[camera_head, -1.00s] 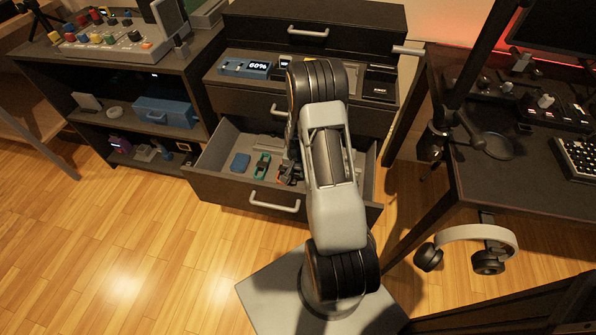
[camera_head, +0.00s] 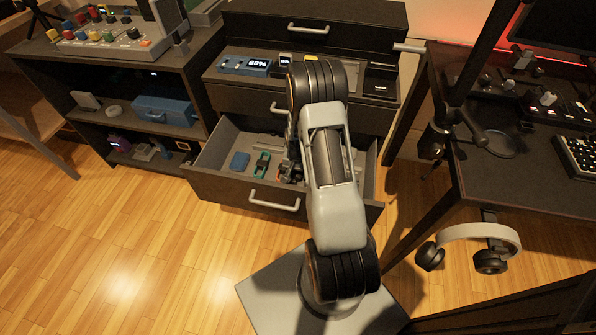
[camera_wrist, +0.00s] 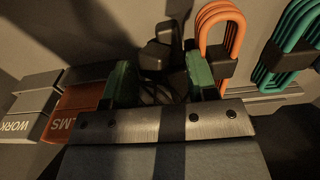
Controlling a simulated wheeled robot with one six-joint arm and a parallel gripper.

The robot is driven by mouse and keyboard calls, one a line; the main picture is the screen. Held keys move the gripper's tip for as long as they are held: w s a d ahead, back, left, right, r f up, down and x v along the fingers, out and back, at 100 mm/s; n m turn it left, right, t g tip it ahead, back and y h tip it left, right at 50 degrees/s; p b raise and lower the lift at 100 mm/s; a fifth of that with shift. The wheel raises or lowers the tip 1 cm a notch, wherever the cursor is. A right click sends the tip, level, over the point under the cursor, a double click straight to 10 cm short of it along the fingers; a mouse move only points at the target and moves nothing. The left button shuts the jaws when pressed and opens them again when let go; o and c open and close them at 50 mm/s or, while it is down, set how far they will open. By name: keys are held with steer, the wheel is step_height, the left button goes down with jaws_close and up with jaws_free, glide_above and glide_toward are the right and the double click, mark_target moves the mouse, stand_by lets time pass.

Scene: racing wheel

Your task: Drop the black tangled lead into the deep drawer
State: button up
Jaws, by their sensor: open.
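The deep drawer (camera_head: 230,185) is pulled out at the bottom of the dark cabinet. My gripper (camera_head: 291,172) reaches down into it, partly hidden behind my arm. In the wrist view, my gripper (camera_wrist: 162,88) is open, its green fingertips apart. A dark tangled shape, which looks like the black lead (camera_wrist: 158,92), lies between and just beyond the fingertips, with black block-like ends (camera_wrist: 158,55). It is too dark to tell whether it touches a finger. The lead is not clear in the head view.
An orange cable bundle (camera_wrist: 222,38) and a teal one (camera_wrist: 292,45) lie right of the fingers. Labelled boxes (camera_wrist: 75,112) lie to the left. A blue item (camera_head: 240,161) sits in the drawer's left part. Headphones (camera_head: 470,240) hang under the desk at right.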

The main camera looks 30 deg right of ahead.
step_height(320, 180, up, 12)
steer(key=p, duration=0.4)
steer(key=s+a+r+n+t, duration=0.15)
steer(key=a+r, duration=0.25)
steer(key=r, duration=0.4)
steer(key=s+a+r+n, duration=0.3)
steer(key=a+r, duration=0.2)
steer(key=r, duration=0.2)
steer(key=s+a+r+n+t, duration=0.1)
steer(key=s+a+r+n, duration=0.3)
steer(key=s, duration=0.5)
step_height(320, 180, up, 3)
steer(key=shift+s+a+f, duration=0.15)
steer(key=shift+s+a, duration=0.05)
steer(key=shift+a, duration=0.8)
steer(key=shift+n+t+p, duration=0.25)
steer(key=shift+p, duration=0.05)
step_height(320, 180, up, 23)
steer(key=p, duration=2.1)
steer(key=shift+s+a+t+p, duration=0.15)
steer(key=shift+a+t+p, duration=0.15)
